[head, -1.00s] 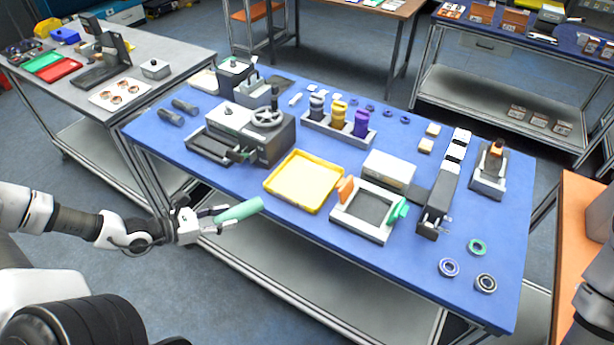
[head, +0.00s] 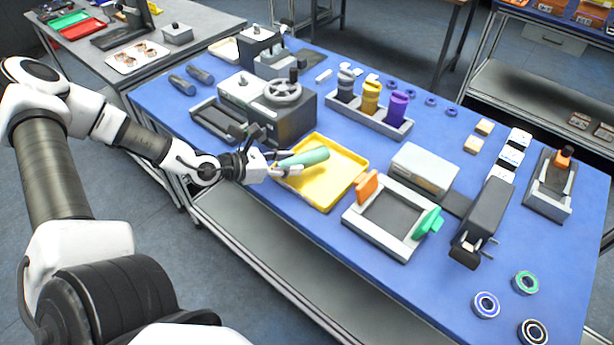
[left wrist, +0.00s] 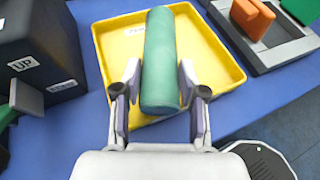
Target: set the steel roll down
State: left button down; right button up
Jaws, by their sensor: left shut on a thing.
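A plain green roll (head: 304,158) is held in my left gripper (head: 281,165). It is the roll in hand, and its surface looks green rather than bare steel. In the left wrist view the roll (left wrist: 160,40) lies lengthwise between the two fingers of the gripper (left wrist: 160,78), which press on its sides near the close end. The roll is over the yellow tray (head: 323,202), also seen in the left wrist view (left wrist: 220,63). I cannot tell whether it touches the tray floor. My right gripper is not in view.
A dark machine with a handwheel (head: 283,92) stands just left of the tray. A grey frame fixture (head: 380,250) with orange and green blocks is close on its right. A rack of coloured cylinders (head: 371,120) stands behind.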

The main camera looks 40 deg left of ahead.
aim_at(305, 168)
pick_arm(q)
jog(key=shift+w+d+f+b, duration=0.1)
jog(key=shift+w+d+b, duration=0.3)
jog(key=shift+w, duration=0.2)
jog(key=shift+w+d+f+b, duration=0.1)
jog(key=shift+w+d+b, duration=0.2)
jog(key=shift+w, duration=0.3)
jog(key=shift+w+d+r, duration=0.25)
jog(key=shift+w+d, duration=0.15)
jog(key=shift+d, duration=0.05)
jog(key=f, duration=0.3)
jog(key=shift+w+f, duration=0.35)
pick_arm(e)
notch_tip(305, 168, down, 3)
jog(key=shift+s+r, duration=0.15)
pick_arm(q)
jog(key=shift+s, duration=0.15)
jog(key=shift+f+b, duration=0.1)
jog(key=shift+b, duration=0.3)
jog(key=c, duration=0.7)
grip_release()
jog(key=shift+o, duration=0.2)
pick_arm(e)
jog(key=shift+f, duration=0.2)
